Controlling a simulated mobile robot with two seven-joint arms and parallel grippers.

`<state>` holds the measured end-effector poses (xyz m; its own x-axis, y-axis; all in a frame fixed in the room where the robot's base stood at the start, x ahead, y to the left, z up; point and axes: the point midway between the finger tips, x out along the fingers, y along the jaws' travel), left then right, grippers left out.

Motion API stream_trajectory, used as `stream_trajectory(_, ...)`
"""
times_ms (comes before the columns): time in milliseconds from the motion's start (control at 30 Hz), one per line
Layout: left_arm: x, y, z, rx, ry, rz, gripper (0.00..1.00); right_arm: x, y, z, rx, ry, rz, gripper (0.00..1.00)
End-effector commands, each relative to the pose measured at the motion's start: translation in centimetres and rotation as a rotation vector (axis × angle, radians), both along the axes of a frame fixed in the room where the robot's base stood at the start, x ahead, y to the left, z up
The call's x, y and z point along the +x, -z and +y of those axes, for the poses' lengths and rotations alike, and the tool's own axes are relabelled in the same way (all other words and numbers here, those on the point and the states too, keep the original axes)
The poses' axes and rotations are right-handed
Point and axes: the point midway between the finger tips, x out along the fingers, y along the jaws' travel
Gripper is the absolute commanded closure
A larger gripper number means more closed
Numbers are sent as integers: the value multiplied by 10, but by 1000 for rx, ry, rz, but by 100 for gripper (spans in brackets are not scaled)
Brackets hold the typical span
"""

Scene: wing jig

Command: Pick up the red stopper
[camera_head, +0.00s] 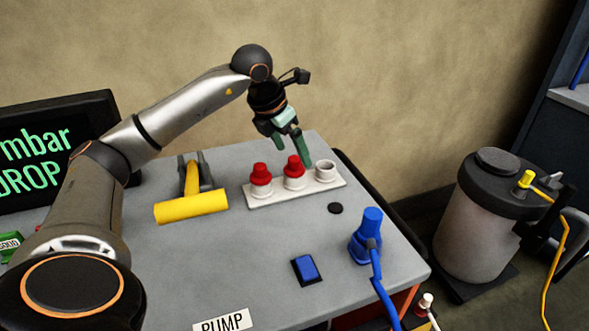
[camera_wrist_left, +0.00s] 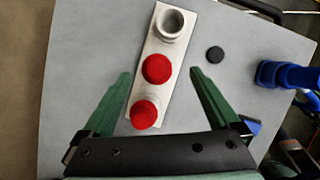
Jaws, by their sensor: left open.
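Two red stoppers sit in a white holder (camera_head: 325,186) on the grey table: one at the left end (camera_head: 260,174) and one in the middle (camera_head: 294,167). The holder's right cup (camera_head: 326,170) is empty. In the left wrist view the middle stopper (camera_wrist_left: 157,68) and the end stopper (camera_wrist_left: 144,114) lie between the green fingers, with the empty cup (camera_wrist_left: 171,23) beyond. My left gripper (camera_head: 303,150) is open and empty, above and behind the holder; its fingertips (camera_wrist_left: 160,73) stand either side of the row. My right gripper is not in view.
A yellow-headed tool (camera_head: 191,206) lies left of the holder. A black disc (camera_head: 335,208), a blue button (camera_head: 305,268) and a blue plug with its cable (camera_head: 368,236) are in front and to the right. A display (camera_head: 40,150) stands at the left; a grey canister (camera_head: 483,220) stands beyond the table.

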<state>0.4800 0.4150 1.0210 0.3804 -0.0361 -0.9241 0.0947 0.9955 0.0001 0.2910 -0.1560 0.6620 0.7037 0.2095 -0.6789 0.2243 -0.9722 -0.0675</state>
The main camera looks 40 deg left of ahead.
Motion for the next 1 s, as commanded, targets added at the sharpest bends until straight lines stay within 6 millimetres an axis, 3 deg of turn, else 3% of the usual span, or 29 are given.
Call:
stream_trajectory(567, 24, 62, 3, -1, 0, 1, 5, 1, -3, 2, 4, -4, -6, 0)
stream_trajectory(867, 26, 66, 3, 0, 0, 0, 5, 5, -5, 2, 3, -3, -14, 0)
stream_trajectory(1000, 26, 66, 3, 0, 0, 0, 20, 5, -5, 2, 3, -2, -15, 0)
